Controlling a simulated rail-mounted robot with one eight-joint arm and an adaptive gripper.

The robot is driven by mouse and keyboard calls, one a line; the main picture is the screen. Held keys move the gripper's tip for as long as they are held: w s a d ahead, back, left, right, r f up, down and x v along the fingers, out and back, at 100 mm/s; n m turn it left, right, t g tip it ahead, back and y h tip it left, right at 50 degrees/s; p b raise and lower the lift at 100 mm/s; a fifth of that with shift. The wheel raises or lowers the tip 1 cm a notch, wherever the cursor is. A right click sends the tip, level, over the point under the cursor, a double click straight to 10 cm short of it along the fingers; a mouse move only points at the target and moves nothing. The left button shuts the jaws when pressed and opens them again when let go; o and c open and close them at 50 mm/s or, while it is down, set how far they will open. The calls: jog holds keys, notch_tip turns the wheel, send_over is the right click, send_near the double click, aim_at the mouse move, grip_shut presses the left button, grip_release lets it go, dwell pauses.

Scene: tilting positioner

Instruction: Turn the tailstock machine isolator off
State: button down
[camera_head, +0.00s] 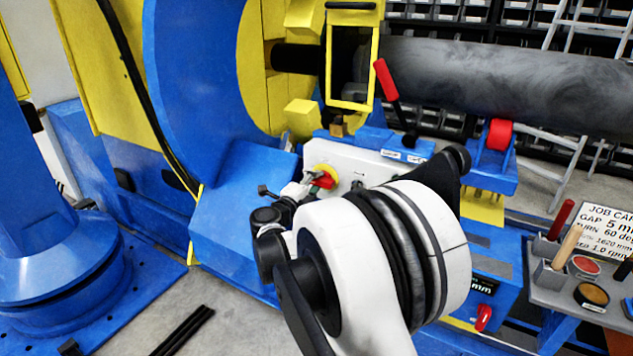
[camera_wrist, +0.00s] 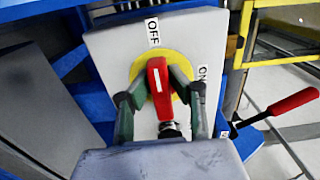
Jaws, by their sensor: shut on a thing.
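The isolator has a red handle (camera_wrist: 158,84) on a yellow disc (camera_wrist: 137,68), set on a pale grey panel (camera_wrist: 108,50). An OFF label (camera_wrist: 152,32) is above the disc and an ON label (camera_wrist: 202,85) is to its right. The handle's white mark points up toward OFF. My gripper (camera_wrist: 159,76) is shut on the red handle, one dark finger on each side. In the head view the red handle (camera_head: 326,180) shows partly past my gripper (camera_head: 312,183); my arm covers much of the panel's lower right.
A red-gripped lever (camera_head: 386,79) stands behind the panel; it also shows right in the wrist view (camera_wrist: 292,102). A large grey pipe (camera_head: 500,85) runs above. A bench (camera_head: 555,297) with tools and tins stands right. Blue machine casing (camera_head: 233,222) is close left.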

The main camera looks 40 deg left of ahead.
jog(key=c, duration=1.6)
grip_release()
jog(key=shift+s, duration=0.1)
jog(key=s, duration=0.4)
jog(key=s+d, duration=0.1)
jog(key=s, duration=0.2)
jog(key=s+d, duration=0.1)
jog(key=s, duration=0.3)
jog(key=shift+s, duration=0.35)
